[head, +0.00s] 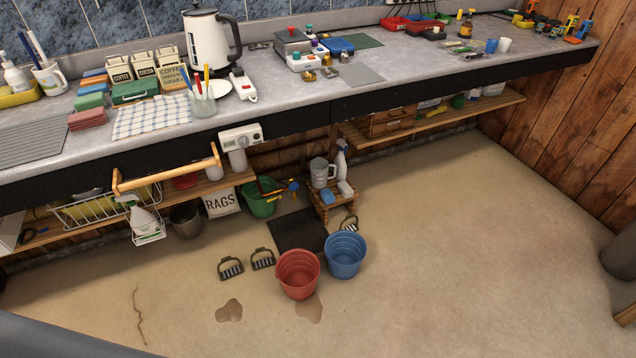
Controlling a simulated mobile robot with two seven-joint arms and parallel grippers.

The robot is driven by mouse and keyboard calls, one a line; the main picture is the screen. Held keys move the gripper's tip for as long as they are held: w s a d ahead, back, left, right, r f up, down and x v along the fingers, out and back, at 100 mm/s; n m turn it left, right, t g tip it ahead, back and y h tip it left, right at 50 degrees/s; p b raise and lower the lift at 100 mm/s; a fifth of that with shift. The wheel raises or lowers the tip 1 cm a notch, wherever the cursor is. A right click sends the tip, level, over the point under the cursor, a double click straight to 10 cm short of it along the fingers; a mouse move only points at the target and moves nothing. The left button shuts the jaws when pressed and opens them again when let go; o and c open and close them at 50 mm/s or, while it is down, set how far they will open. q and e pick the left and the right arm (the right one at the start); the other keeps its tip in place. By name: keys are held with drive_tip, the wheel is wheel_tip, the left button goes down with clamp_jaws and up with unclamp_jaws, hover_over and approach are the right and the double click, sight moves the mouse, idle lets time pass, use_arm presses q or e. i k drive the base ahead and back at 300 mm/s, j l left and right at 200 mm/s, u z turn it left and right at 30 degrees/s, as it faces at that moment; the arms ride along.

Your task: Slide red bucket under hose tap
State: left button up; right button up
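The red bucket (297,275) stands upright on the floor in the lower middle of the head view and looks empty. A small fitting with brass, yellow and blue parts (291,187), apparently the hose tap, is low under the counter, behind and left of the red bucket. A dark mat (290,232) lies on the floor between them. A blue bucket (345,256) stands close beside the red one on its right; I cannot tell if they touch. Neither of my grippers is in view.
A green bucket (262,205) stands beside the tap. A small wooden stool (337,207) with a jug and spray bottle is to its right. Stirrup-like metal pieces (231,270) lie left of the red bucket. Wet patches (229,311) mark the floor.

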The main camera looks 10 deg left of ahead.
sight(297, 269)
drive_tip(key=i+l+u, duration=0.1)
drive_tip(key=u, duration=0.25)
drive_tip(key=i+l+u, duration=0.2)
drive_tip(key=u, duration=0.15)
drive_tip(key=i+l+u, duration=0.15)
drive_tip(key=u, duration=0.15)
drive_tip(key=i+l, duration=0.15)
drive_tip(key=l, duration=0.15)
drive_tip(key=i+l+u, duration=0.1)
drive_tip(key=l, duration=0.25)
drive_tip(key=i+l, duration=0.15)
drive_tip(key=l, duration=0.15)
drive_tip(key=i+l+u, duration=0.1)
drive_tip(key=l, duration=0.2)
